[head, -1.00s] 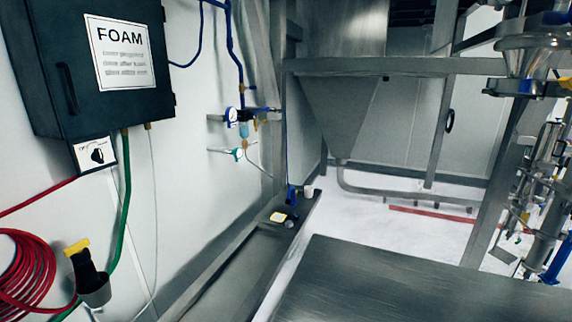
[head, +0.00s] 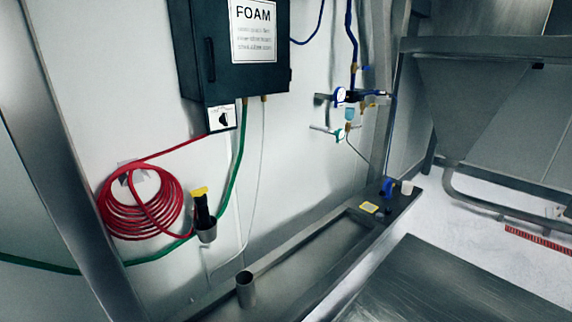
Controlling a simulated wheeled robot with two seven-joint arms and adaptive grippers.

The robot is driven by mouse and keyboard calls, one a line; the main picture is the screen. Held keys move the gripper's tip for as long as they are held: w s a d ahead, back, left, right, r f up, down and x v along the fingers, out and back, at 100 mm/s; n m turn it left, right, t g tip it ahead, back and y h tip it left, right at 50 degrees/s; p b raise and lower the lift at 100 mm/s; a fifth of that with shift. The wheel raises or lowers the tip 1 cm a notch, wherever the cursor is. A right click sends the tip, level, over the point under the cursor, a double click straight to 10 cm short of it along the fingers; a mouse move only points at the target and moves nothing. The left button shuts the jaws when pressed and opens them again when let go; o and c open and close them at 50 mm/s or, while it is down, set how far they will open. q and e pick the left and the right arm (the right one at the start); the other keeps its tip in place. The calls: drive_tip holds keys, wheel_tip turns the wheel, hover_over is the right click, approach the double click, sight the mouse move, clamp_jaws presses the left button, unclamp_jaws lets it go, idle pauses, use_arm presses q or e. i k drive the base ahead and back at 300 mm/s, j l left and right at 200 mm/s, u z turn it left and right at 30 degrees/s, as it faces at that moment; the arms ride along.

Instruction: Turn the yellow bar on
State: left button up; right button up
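Neither of my grippers is in view. Several yellow parts show in the head view. A yellow piece (head: 199,191) tops a black handle that stands in a grey cup on the left wall. A small yellow part (head: 371,104) sits at the right end of the wall pipe fittings. A flat yellow square (head: 369,207) lies at the far end of the metal trough. I cannot tell which of these, if any, is the yellow bar.
A dark FOAM cabinet (head: 232,60) hangs on the wall above a coiled red hose (head: 140,205). A metal trough (head: 300,262) runs along the wall. A steel table (head: 450,290) is at lower right. White floor (head: 478,212) shows behind it.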

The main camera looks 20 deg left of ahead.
sight(198, 192)
drive_tip(key=u, duration=1.5)
